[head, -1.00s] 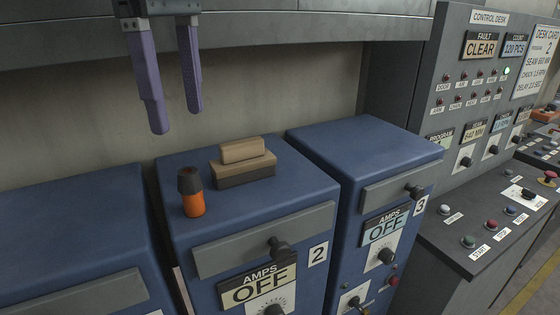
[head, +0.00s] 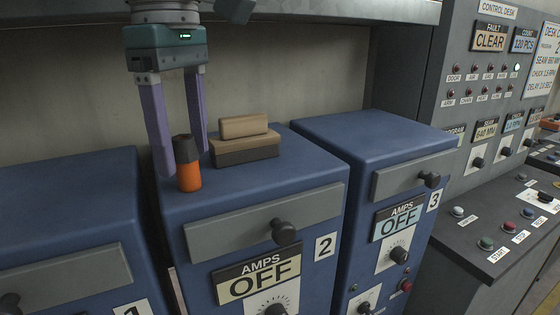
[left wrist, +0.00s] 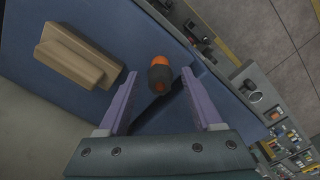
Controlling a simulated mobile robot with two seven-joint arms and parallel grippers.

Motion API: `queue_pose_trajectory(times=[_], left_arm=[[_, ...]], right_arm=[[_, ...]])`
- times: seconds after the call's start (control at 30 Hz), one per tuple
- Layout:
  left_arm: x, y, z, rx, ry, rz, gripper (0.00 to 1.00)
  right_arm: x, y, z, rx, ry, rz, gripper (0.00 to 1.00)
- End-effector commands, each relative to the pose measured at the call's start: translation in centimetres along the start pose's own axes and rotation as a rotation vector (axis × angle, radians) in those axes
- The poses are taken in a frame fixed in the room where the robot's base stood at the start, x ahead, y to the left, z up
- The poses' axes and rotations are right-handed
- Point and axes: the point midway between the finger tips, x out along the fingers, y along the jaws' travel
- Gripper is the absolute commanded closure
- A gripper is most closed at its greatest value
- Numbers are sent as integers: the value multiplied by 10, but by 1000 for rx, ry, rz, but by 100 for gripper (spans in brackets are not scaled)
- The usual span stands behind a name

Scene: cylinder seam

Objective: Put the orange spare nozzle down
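The orange spare nozzle (head: 189,177), orange below with a dark grey top, stands upright on the blue cabinet marked 2 (head: 285,172), near its front left edge. My left gripper (head: 185,160) points down with its purple fingers spread, one on each side of the nozzle. In the left wrist view the nozzle (left wrist: 160,76) shows between the fingertips (left wrist: 159,74), with a gap on both sides. The gripper is open and holds nothing. My right gripper is in neither view.
A tan and brown block-like object (head: 245,142) lies just right of the nozzle on the same cabinet. Blue cabinets stand on both sides, including one marked 3 (head: 365,138). A control desk (head: 490,205) is at the right. A wall is close behind.

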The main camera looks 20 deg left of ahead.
Motion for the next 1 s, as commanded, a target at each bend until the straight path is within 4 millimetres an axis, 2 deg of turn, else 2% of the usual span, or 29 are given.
queue_pose_trajectory(times=[0.07, 0.57, 1.0], left_arm=[[0, 0, 0, 0, 0, 0, 43], [0, 0, 0, 0, -1, 0, 99], [-2, 0, 1, 0, -1, 0, 100]], right_arm=[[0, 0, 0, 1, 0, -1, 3], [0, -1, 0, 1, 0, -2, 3], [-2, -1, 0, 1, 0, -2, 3]])
